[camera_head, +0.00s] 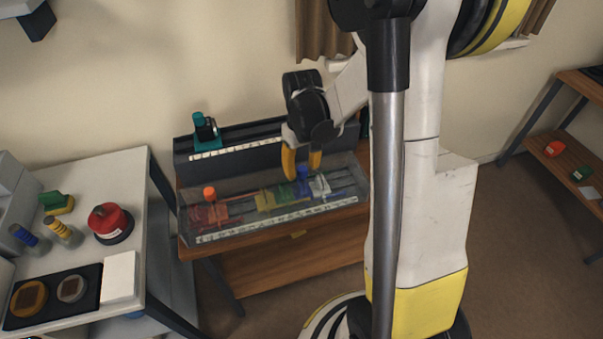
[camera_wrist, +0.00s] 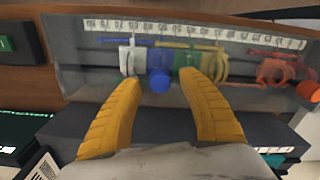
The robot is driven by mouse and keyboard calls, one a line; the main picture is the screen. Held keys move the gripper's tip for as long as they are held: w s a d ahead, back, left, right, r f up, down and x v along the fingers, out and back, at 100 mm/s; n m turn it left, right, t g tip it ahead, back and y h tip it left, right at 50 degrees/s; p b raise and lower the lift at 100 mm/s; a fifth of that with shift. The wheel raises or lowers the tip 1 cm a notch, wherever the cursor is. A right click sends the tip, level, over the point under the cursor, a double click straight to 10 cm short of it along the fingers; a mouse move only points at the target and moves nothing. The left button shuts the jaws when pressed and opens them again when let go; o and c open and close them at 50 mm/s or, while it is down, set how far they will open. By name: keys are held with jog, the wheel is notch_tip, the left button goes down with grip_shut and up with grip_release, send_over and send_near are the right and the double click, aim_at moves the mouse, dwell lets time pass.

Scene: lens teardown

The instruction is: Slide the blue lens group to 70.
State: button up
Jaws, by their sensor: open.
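The blue lens group (camera_wrist: 157,56) sits on rails in a long clear-walled case (camera_head: 235,238), between a white part on its left and green and yellow parts on its right in the wrist view. Its round blue knob (camera_wrist: 160,83) sticks up and also shows in the head view (camera_head: 303,172). My gripper (camera_wrist: 159,76) has two yellow fingers spread apart, one on each side of the knob; it is also visible in the head view (camera_head: 302,167). Contact with the knob cannot be told. A numbered scale strip (camera_wrist: 190,28) runs along the case; its figures are too small to read.
A red group (camera_head: 207,214) with an orange knob (camera_head: 209,193) is at the case's left in the head view. Yellow (camera_head: 272,199) and white (camera_head: 319,187) parts flank the middle. A dark ledge with a teal device (camera_head: 204,131) stands behind. A side table (camera_head: 130,180) is left.

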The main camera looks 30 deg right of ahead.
jog(key=shift+f, duration=0.55)
grip_shut()
jog(key=d, duration=0.2)
jog(key=s+d, duration=0.1)
jog(key=d, duration=0.2)
jog(key=s+d, duration=0.1)
jog(key=d, duration=0.2)
jog(key=shift+s+d, duration=0.2)
grip_release()
jog(key=shift+d, duration=0.15)
